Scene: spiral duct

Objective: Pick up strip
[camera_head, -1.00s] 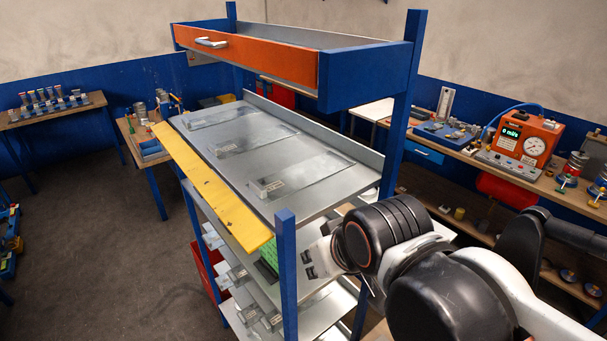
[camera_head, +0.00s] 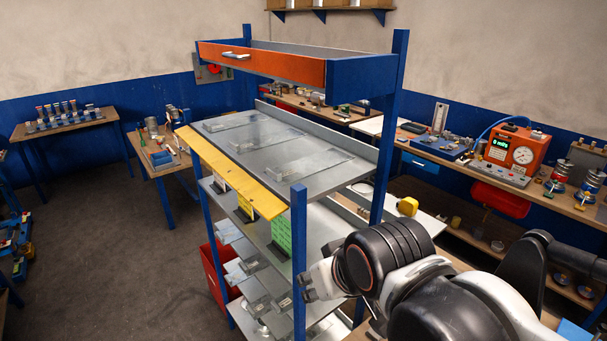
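A long yellow strip (camera_head: 227,174) runs along the front edge of the rack's upper shelf (camera_head: 262,187). Several thin, clear, flat pieces lie on that shelf, such as one at its near end (camera_head: 317,175). I cannot tell which of these the task calls the strip. My gripper (camera_head: 307,288) is at the near end of the rack, below the upper shelf's level and right of the blue corner post. It touches nothing that I can make out. Its fingertips are small and partly turned away, so its opening is unclear.
Blue posts (camera_head: 299,262) hold the rack, with an orange-fronted drawer (camera_head: 262,64) above the shelf. Yellow and green cards (camera_head: 281,234) and small parts fill the lower shelves. A workbench with an orange gauge box (camera_head: 514,150) stands right.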

